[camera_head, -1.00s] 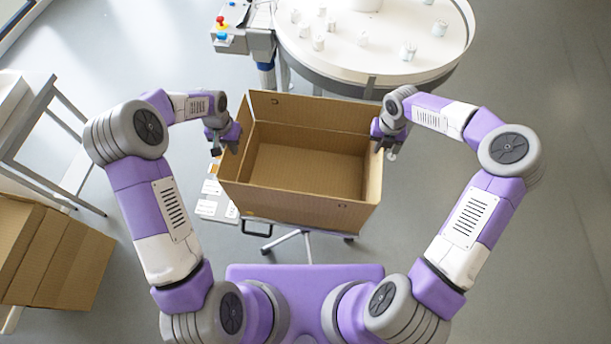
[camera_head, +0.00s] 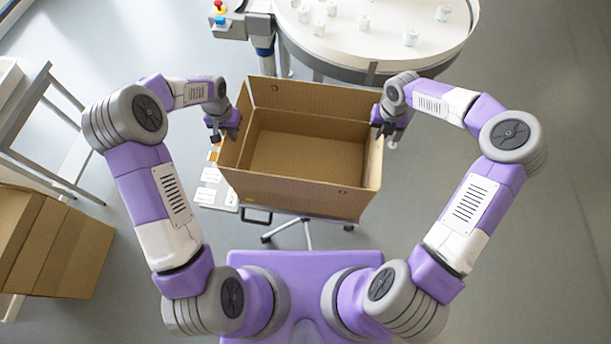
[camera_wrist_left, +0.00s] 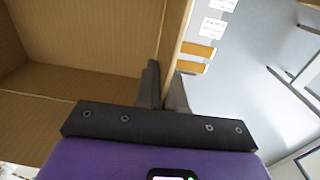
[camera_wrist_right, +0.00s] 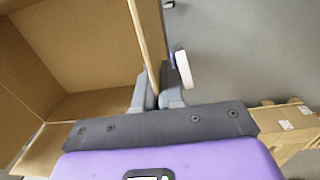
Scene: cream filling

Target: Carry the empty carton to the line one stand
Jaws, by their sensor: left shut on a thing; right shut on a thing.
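The empty carton (camera_head: 308,160) is open at the top, plain brown cardboard, with nothing inside. It hangs between my two grippers in front of my body. My left gripper (camera_head: 226,136) is shut on its left wall; the left wrist view shows that wall (camera_wrist_left: 175,35) between the fingers. My right gripper (camera_head: 383,128) is shut on its right wall, which shows between the fingers in the right wrist view (camera_wrist_right: 150,45). The carton hides most of what is below it. I cannot tell which thing is the line one stand.
A wheeled support with a labelled grey board (camera_head: 213,190) shows under the carton's left and front. A round white table (camera_head: 380,40) with small jars stands beyond. A grey frame (camera_head: 45,130) and brown boxes (camera_head: 60,240) stand at left. Floor at right is clear.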

